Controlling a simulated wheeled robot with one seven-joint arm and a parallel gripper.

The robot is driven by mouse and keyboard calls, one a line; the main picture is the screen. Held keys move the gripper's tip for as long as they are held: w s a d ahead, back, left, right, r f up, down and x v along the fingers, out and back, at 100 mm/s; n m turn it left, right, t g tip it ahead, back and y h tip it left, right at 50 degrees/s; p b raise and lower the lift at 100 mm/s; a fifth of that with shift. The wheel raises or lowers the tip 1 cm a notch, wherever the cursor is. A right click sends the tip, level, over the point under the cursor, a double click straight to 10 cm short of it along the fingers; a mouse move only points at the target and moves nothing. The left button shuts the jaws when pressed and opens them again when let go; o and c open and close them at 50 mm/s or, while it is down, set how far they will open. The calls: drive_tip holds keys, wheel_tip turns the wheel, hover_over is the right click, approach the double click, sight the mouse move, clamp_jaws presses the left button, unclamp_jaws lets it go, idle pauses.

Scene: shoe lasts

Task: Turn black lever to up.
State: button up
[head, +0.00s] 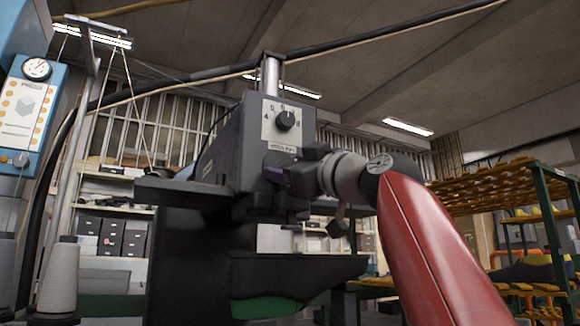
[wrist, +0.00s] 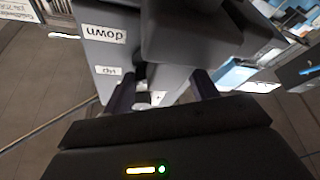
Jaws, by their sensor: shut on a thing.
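The grey and black machine (head: 225,150) stands in the middle of the head view. My gripper (head: 277,178) reaches its side from the right, below a dial. In the wrist view, my gripper (wrist: 163,86) has one finger on each side of a dark piece, the black lever (wrist: 146,75), and is shut on it. The lever is largely hidden, and its exact angle is unclear. Beside it are an upside-down "down" label (wrist: 104,34) and an "up" label (wrist: 108,71). The lever is closer to the "up" label.
A black dial (head: 287,120) sits on the machine's face just above my gripper. A blue panel with a gauge (head: 37,68) and a white thread cone (head: 58,280) are at the left. A green-framed rack (head: 545,205) stands at the right.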

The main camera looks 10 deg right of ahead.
drive_tip(key=shift+n+g, duration=0.4)
drive_tip(key=shift+n, duration=0.7)
drive_tip(key=o, duration=0.7)
drive_tip(key=b+v, duration=0.4)
drive_tip(key=v, duration=0.3)
drive_tip(key=shift+s+d+f, duration=0.2)
drive_tip(key=shift+d, duration=0.1)
